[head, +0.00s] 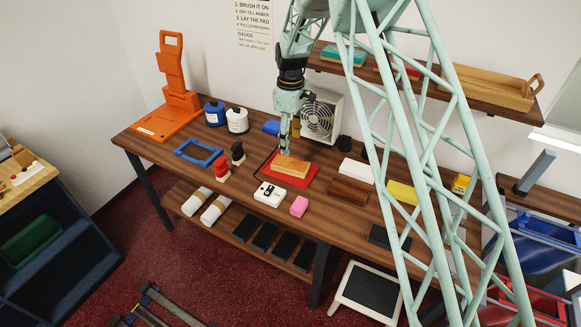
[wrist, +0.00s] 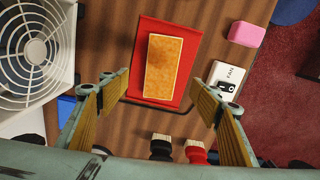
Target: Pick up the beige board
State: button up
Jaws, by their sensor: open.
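The beige board (head: 292,166) is a small flat block with an orange-brown top and pale edges. It lies on a red mat (head: 303,184) near the middle of the counter. In the wrist view the board (wrist: 161,67) lies lengthwise on the mat (wrist: 188,45), clear of its edges. My gripper (head: 284,150) points down just above the board's left end in the head view. In the wrist view my gripper (wrist: 160,88) is open and empty, one finger to each side of the board's line. The exact height gap is hard to tell.
A white fan (head: 318,116) stands behind the mat. Black and red-handled brushes (head: 222,171) are to its left, a white switch box (head: 269,194) and pink block (head: 299,206) in front. White (head: 356,171) and brown (head: 348,191) blocks are to its right. A shelf (head: 440,82) runs above.

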send_over(290, 163)
jog(key=shift+d+f, duration=0.15)
jog(key=shift+f, duration=3)
jog(key=shift+s+f+p, duration=0.1)
jog(key=shift+f+p, duration=0.25)
jog(key=shift+f, duration=2.25)
jog(key=shift+c, duration=0.9)
jog(key=c, duration=0.8)
